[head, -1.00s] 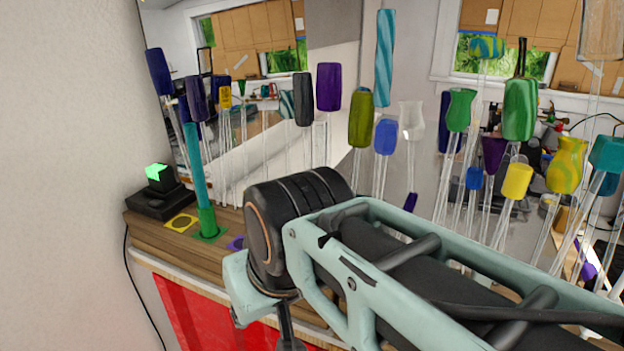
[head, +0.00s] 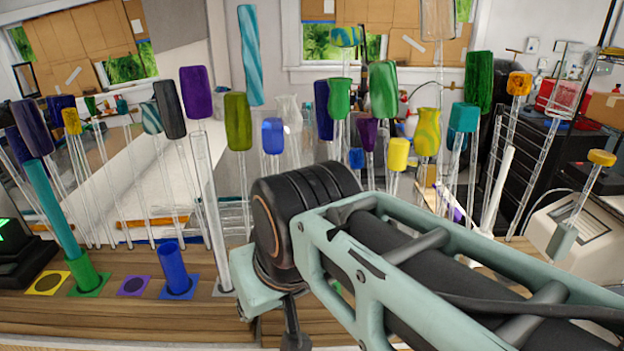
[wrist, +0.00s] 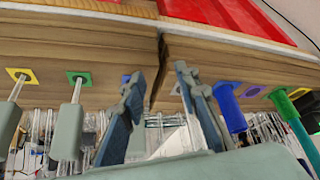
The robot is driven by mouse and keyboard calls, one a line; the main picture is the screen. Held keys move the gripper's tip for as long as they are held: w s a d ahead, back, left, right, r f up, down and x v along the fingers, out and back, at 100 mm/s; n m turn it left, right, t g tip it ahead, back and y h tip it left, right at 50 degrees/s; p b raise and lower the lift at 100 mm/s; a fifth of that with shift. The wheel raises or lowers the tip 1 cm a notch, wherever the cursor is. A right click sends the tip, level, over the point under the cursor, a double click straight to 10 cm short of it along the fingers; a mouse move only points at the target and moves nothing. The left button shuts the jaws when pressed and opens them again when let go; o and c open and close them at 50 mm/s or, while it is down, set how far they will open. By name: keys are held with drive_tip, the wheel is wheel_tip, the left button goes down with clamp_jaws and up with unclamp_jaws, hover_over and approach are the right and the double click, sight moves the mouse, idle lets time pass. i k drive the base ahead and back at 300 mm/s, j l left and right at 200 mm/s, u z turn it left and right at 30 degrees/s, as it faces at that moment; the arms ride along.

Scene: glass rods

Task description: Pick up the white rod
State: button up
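A plain white rod (head: 497,190) leans upright at the right of the head view. In the head view my arm hides most of the gripper. A clear rod (head: 210,200) stands in a pale base left of my arm, apart from the white rod.
Many coloured-top glass rods stand close together along the back. A blue holder (head: 175,270) and a green holder with a teal rod (head: 52,205) stand at the left. Red drawer fronts (wrist: 215,12) show in the wrist view. A pale machine (head: 580,230) stands at the right.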

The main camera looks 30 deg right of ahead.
sight(485, 231)
drive_tip(key=k+z, duration=0.1)
drive_tip(key=z, duration=1.85)
drive_tip(key=k+l+z, duration=0.2)
drive_tip(key=k+l, duration=0.4)
drive_tip(key=i+j+z, duration=0.15)
drive_tip(key=z, duration=0.25)
drive_tip(key=k+l+u, duration=0.15)
drive_tip(key=l+u, duration=0.15)
drive_tip(key=u, duration=0.15)
